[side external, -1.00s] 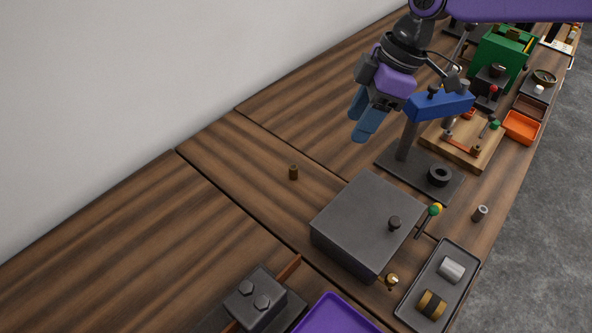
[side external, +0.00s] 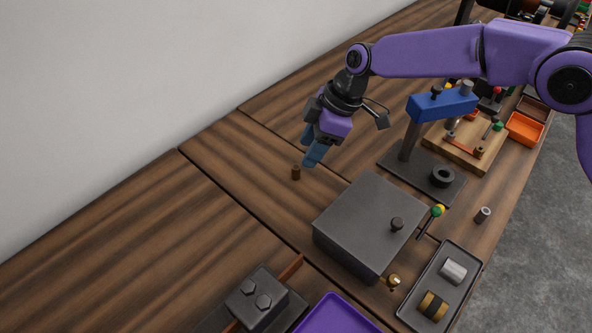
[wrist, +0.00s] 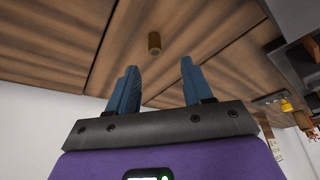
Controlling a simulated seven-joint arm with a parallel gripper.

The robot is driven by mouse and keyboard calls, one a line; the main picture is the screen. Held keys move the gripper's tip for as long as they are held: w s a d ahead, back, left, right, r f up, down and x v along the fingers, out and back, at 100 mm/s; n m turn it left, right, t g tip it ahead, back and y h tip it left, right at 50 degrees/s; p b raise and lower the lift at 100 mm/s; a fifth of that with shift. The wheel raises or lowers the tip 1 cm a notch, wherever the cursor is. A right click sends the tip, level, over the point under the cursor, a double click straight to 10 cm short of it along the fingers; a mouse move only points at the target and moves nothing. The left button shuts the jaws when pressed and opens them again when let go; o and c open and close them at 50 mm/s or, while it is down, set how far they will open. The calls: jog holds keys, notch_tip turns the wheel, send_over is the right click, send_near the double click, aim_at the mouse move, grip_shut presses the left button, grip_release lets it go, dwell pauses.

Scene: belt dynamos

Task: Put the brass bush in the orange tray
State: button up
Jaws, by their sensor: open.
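The brass bush (side external: 296,173) is a small brown-gold cylinder standing upright on the wooden bench, left of the grey box. It also shows in the wrist view (wrist: 154,43), beyond the fingertips and roughly between them. My gripper (side external: 312,152) has blue fingers and is above the bench, just up and right of the bush. In the wrist view its two fingers (wrist: 157,80) are spread apart with nothing between them. The orange tray (side external: 524,129) is at the far right edge of the bench, beside a wooden board.
A grey box (side external: 370,222) with a knob stands right of the bush. A blue-headed press (side external: 442,105) stands between the bush and the orange tray. A dark tray (side external: 440,285) holds two cylinders, and a purple tray (side external: 335,315) is at the front. Bench left of the bush is clear.

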aim_at(296, 166)
jog(key=shift+w+x, duration=0.2)
jog(key=shift+x, duration=1.75)
jog(key=shift+w+x, duration=0.2)
jog(key=shift+x, duration=1.75)
grip_shut()
